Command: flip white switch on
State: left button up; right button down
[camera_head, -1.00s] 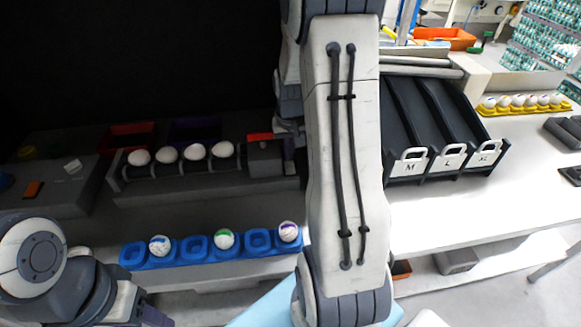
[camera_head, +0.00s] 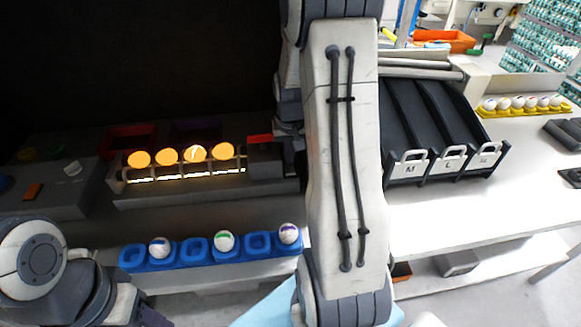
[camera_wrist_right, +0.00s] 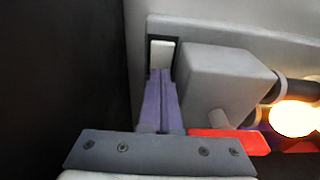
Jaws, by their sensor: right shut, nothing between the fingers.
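The white switch (camera_wrist_right: 162,53) sits in a dark frame on a grey wall in the right wrist view, beside a grey box (camera_wrist_right: 215,85). My right gripper (camera_wrist_right: 160,76) is shut and empty, its purple fingertips at the lower edge of the switch; I cannot tell if they touch it. In the head view the switch is hidden, and my right arm covers most of that area. A row of several eggs (camera_head: 195,153) glows orange on a lit holder (camera_head: 185,177). My left gripper (camera_head: 150,317) shows only partly at the bottom left; its fingers are unclear.
A blue tray (camera_head: 177,261) with three marked eggs lies in front of the lit holder. A dark rack (camera_head: 440,172) with labelled lanes and a yellow egg tray (camera_head: 520,112) stand to the right. A control panel (camera_head: 65,195) is at left. The right white table is mostly clear.

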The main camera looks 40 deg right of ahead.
notch_tip(320, 180, up, 6)
jog(key=p, duration=0.5)
jog(key=shift+r, duration=0.15)
dwell(0.4)
